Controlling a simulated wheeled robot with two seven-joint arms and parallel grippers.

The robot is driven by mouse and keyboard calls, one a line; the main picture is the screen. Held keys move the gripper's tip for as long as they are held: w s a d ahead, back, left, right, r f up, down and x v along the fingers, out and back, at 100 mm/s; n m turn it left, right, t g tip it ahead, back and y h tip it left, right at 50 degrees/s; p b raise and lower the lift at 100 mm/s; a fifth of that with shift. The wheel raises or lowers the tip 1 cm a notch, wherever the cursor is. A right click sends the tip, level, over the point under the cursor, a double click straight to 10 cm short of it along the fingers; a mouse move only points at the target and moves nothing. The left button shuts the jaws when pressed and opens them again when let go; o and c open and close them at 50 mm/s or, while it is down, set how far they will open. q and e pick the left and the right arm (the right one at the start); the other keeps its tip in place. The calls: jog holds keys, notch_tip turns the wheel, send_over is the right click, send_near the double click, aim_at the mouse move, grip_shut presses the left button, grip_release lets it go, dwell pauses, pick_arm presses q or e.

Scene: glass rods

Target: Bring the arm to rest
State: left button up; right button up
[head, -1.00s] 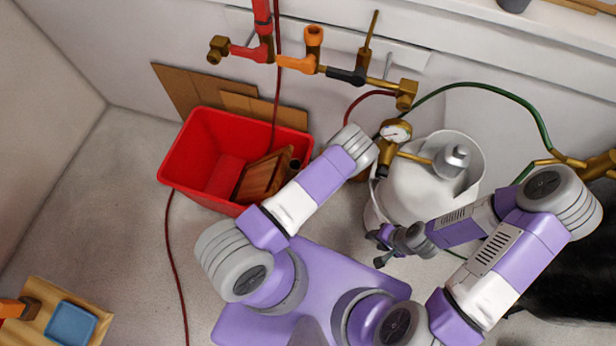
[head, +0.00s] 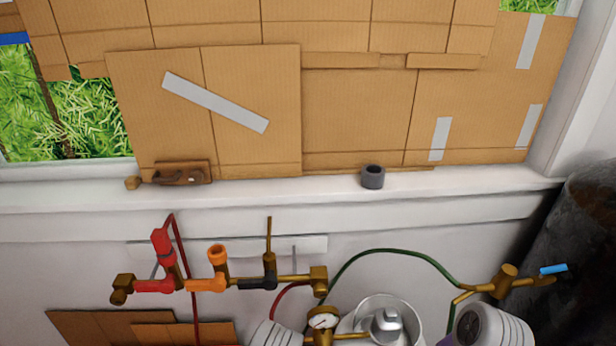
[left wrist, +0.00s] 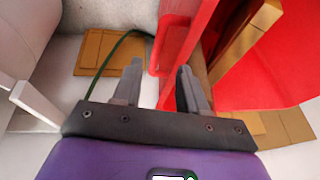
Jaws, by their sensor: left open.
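My left gripper (left wrist: 158,78) shows in the left wrist view with its two grey fingers apart and nothing between them. It is beside the red bin (left wrist: 275,70), whose rim and wall run just past the fingertips; I cannot tell whether they touch. In the head view only parts of my arms show at the bottom edge, and neither gripper is in that view. My right gripper is out of view.
The head view shows a brass pipe manifold (head: 205,284), a pressure gauge (head: 323,319) and a white tank (head: 409,312). A tape roll (head: 373,177) sits on the windowsill. Cardboard (left wrist: 97,50) and a wooden piece in the bin (left wrist: 243,42) show in the wrist view.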

pick_arm(q)
jog(key=s+d+r+g+h, duration=0.1)
jog(key=s+d+r+h, duration=0.2)
jog(key=s+r, duration=0.3)
jog(key=s+d+r+n+g+h+p, duration=0.1)
jog(key=s+d+r+h, duration=0.2)
jog(key=s+d+r, duration=0.3)
notch_tip(320, 180, up, 4)
jog(key=shift+d+f+g+p, duration=0.2)
jog(key=shift+g+p, duration=0.1)
jog(key=shift+g, duration=0.1)
jog(key=shift+s, duration=0.15)
